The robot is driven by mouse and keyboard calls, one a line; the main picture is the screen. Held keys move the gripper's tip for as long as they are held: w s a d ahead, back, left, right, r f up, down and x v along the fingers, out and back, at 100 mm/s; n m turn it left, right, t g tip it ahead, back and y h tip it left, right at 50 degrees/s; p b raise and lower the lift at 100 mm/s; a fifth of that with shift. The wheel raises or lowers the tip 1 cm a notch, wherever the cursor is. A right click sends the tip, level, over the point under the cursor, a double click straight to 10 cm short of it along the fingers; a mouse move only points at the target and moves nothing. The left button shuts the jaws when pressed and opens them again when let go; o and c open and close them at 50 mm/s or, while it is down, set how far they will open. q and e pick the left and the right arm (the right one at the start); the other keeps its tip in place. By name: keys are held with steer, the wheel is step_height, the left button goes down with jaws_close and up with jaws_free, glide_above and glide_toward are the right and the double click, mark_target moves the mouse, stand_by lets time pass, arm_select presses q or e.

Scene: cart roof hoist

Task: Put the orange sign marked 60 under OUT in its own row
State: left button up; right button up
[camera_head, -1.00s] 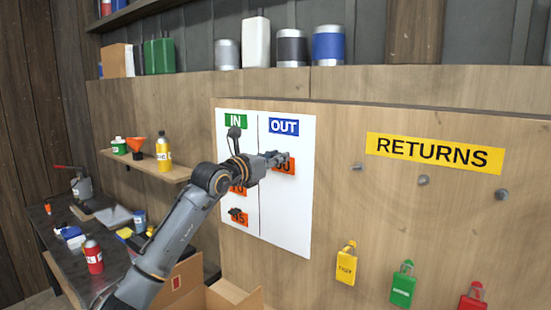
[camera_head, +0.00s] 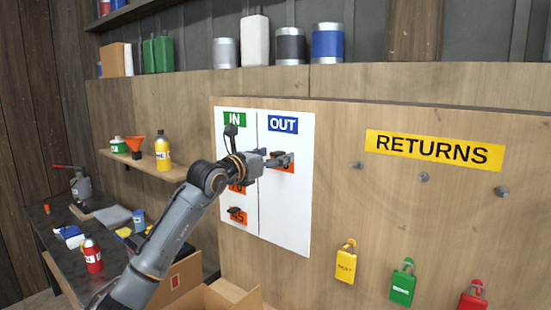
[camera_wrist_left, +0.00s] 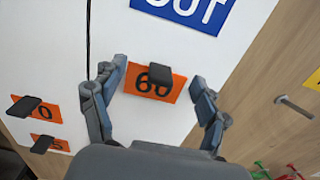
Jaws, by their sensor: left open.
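The orange sign marked 60 (camera_wrist_left: 148,88) is on the white board (camera_head: 288,225), below the blue OUT label (camera_head: 283,125). A dark knob (camera_wrist_left: 160,73) sticks out from its face. In the head view the sign (camera_head: 287,168) is mostly hidden by my left gripper (camera_head: 281,160). The wrist view shows the left gripper open, with one finger on each side of the sign and a gap to it on both sides. The sign looks flat against the board. My right gripper is not in view.
Two other orange signs with dark knobs, an upper one (camera_head: 237,190) and a lower one (camera_head: 238,216), are in the IN column, lower than the 60 sign. Yellow (camera_head: 346,264), green and red tags hang right of the board, below pegs and the RETURNS label (camera_head: 433,152).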

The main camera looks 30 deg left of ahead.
arm_select(q)
steer(key=s+b, duration=0.4)
steer(key=s, duration=0.2)
steer(key=shift+s+a, duration=0.15)
steer(key=shift+a, duration=0.05)
stand_by(0.4)
steer(key=s+a, duration=0.1)
steer(key=s, duration=1.1)
steer(key=shift+f, duration=0.15)
